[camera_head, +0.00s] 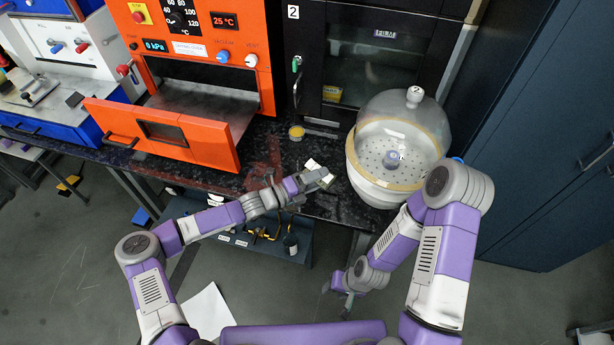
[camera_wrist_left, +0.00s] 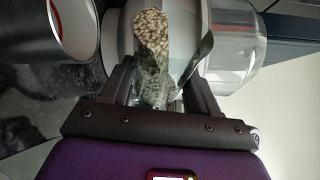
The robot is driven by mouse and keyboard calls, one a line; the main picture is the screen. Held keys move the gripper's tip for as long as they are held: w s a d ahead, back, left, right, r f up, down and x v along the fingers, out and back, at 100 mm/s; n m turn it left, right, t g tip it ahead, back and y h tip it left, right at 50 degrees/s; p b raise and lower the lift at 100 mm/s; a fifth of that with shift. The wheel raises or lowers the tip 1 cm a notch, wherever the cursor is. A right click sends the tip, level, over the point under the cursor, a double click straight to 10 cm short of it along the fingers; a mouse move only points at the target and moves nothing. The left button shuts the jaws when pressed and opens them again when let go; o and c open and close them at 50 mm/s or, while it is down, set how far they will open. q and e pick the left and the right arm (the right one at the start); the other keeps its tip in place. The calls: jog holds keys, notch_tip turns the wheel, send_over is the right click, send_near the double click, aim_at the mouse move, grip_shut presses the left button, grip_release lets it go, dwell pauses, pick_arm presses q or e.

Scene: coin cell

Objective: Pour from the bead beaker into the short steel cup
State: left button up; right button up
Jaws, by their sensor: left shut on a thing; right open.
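The bead beaker (camera_wrist_left: 152,60) is clear, with pale tan beads massed towards the top of the left wrist view. My left gripper (camera_wrist_left: 160,95) is shut on it. In the head view my left gripper (camera_head: 312,181) is over the front edge of the bench, left of the domed vessel, and the beaker is too small to read clearly there. A small round cup (camera_head: 296,131) with a yellow inside stands on the bench; I cannot tell whether it is the short steel cup. My right gripper (camera_head: 345,293) is open and empty, low in front of the bench.
A glass-domed desiccator (camera_head: 385,190) stands close right of my left gripper. The orange oven's door (camera_head: 205,150) hangs open at left. A black cabinet (camera_head: 355,50) is behind. A grey cylinder with a red ring (camera_wrist_left: 65,30) shows at upper left in the wrist view.

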pick_arm(q)
jog(key=shift+w+a+r+n+p, duration=0.1)
jog(key=shift+r+n+p, duration=0.3)
jog(key=shift+n+p, duration=0.25)
dwell(1.7)
jog(key=shift+w+a+f+n+h, duration=0.1)
jog(key=shift+f+n+h, duration=0.15)
jog(key=shift+n+h, duration=0.25)
dwell(1.4)
